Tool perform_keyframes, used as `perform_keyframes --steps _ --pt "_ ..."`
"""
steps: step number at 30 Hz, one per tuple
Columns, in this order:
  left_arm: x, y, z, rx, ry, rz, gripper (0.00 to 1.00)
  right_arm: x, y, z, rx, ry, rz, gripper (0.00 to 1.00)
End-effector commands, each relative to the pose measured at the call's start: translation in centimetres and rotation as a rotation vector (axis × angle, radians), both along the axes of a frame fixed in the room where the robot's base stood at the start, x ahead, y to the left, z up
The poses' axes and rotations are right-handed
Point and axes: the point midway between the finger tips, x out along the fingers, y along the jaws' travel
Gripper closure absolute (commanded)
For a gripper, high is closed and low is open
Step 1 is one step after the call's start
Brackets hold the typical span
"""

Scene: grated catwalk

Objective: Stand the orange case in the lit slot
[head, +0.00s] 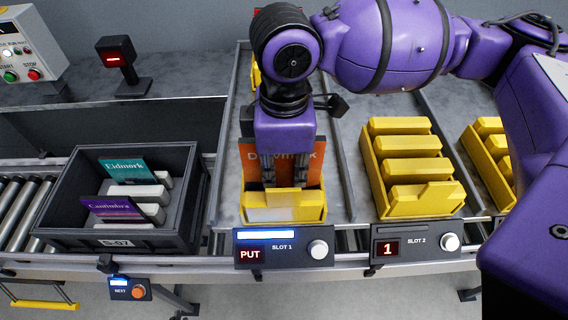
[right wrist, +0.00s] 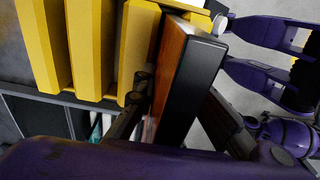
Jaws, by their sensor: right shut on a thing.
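The orange case (head: 312,168) with white lettering stands roughly upright at slot 1, in the head view. My right gripper (head: 283,180) comes down from above and is shut on it. The yellow rack (head: 284,213) of slot 1 hides the case's lower part. Slot 1's panel (head: 283,247) has a lit bar and reads PUT. In the right wrist view the case (right wrist: 184,80) shows its orange face and dark edge between my fingers, beside the yellow dividers (right wrist: 88,45). I cannot tell whether its bottom touches the rack floor. My left gripper is not seen.
A dark grey tote (head: 120,238) at left holds a teal case (head: 128,170), a purple case (head: 112,207) and pale blocks. Slot 2's yellow rack (head: 368,180) stands to the right, with its panel (head: 415,247) reading 1. A metal divider (head: 342,165) separates the two slots.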

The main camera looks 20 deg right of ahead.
Motion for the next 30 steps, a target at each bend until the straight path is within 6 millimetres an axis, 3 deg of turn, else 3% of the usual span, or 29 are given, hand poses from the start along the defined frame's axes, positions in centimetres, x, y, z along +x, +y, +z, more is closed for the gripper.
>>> perform_keyframes --steps 14,15,19,26,30 --pt "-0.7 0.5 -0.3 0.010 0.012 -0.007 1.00 0.0 0.0 -0.1 0.001 -0.001 0.000 1.00" --pt "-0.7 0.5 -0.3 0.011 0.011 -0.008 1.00 0.0 0.0 -0.1 0.001 -0.001 0.000 0.87" --pt "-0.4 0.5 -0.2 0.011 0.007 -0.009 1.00 0.0 0.0 -0.1 0.001 -0.001 0.000 0.70" --pt "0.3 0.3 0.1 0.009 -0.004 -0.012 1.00 0.0 0.0 -0.1 0.000 0.000 0.000 0.68" --pt "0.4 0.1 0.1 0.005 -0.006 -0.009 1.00 0.0 0.0 -0.2 0.000 0.000 0.000 0.52"
